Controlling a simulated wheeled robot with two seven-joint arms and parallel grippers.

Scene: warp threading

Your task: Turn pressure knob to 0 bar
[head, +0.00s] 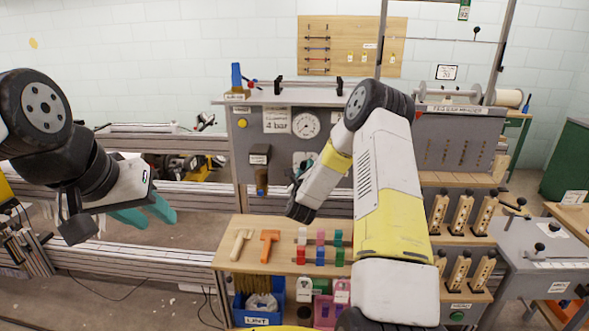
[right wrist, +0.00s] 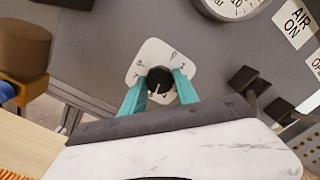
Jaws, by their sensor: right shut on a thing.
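The pressure knob (right wrist: 160,79) is black and round with a pale pointer mark. It sits on a white dial plate (right wrist: 148,53) with printed marks on the grey panel. My right gripper (right wrist: 158,88) has its teal fingers on either side of the knob and is shut on it.
A "4 bar" sign (head: 276,125) is beside the gauge. Black switches (right wrist: 246,80) and an "AIR ON" label (right wrist: 293,23) lie right of the knob. A wooden bench (head: 232,262) below holds a mallet, an orange tool (head: 269,243) and coloured blocks (head: 320,254).

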